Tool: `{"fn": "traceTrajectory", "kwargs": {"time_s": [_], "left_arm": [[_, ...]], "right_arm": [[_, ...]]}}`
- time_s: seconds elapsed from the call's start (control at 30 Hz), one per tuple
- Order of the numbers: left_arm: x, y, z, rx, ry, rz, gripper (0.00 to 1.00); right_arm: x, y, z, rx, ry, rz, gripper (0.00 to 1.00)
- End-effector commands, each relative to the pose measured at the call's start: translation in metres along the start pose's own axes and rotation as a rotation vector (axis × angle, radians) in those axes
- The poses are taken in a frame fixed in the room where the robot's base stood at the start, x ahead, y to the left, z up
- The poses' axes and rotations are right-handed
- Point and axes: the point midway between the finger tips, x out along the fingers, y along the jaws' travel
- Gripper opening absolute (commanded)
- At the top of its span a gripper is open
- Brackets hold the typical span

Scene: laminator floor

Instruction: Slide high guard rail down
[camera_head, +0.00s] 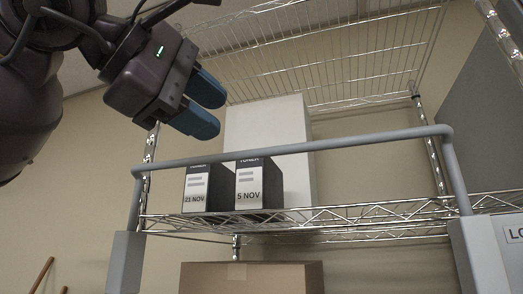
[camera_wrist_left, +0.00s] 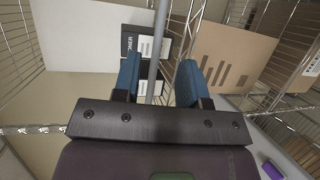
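The high guard rail (camera_head: 300,147) is a grey bar with bent-down ends, running across the front of the wire shelf. Its ends go down into grey posts. My left gripper (camera_head: 212,107) has blue fingers spread apart and empty. In the head view it is above and left of the rail's middle, apart from it in the picture. In the left wrist view the rail (camera_wrist_left: 161,40) runs lengthwise through the gap between the open fingers (camera_wrist_left: 158,78); I cannot tell how far beyond the tips it lies. My right gripper is not in view.
Two toner boxes (camera_head: 259,187) stand on the wire shelf (camera_head: 340,220) behind the rail, with a tall white box (camera_head: 300,130) behind them. A cardboard box (camera_head: 250,278) sits below. A grey post (camera_head: 478,255) stands at right. A wire shelf (camera_head: 330,55) hangs above.

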Motion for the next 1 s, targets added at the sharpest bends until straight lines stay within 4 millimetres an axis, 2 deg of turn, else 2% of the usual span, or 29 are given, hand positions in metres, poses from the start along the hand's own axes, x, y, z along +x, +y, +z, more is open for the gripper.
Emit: {"fn": "traceTrajectory", "kwargs": {"time_s": [0.2, 0.6, 0.8, 1.0], "left_arm": [[0.028, -0.001, 0.001, -0.002, -0.004, -0.007, 0.39], [0.09, 0.0, 0.001, -0.003, -0.005, -0.005, 0.39], [0.104, -0.001, 0.001, -0.004, -0.005, -0.003, 0.39], [0.106, -0.001, 0.0, -0.003, -0.004, -0.003, 0.39]], "right_arm": [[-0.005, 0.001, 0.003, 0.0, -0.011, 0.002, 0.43], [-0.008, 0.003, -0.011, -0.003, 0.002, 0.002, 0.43], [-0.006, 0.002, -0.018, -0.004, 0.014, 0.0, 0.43], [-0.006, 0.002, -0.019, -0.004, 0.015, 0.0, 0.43]]}}
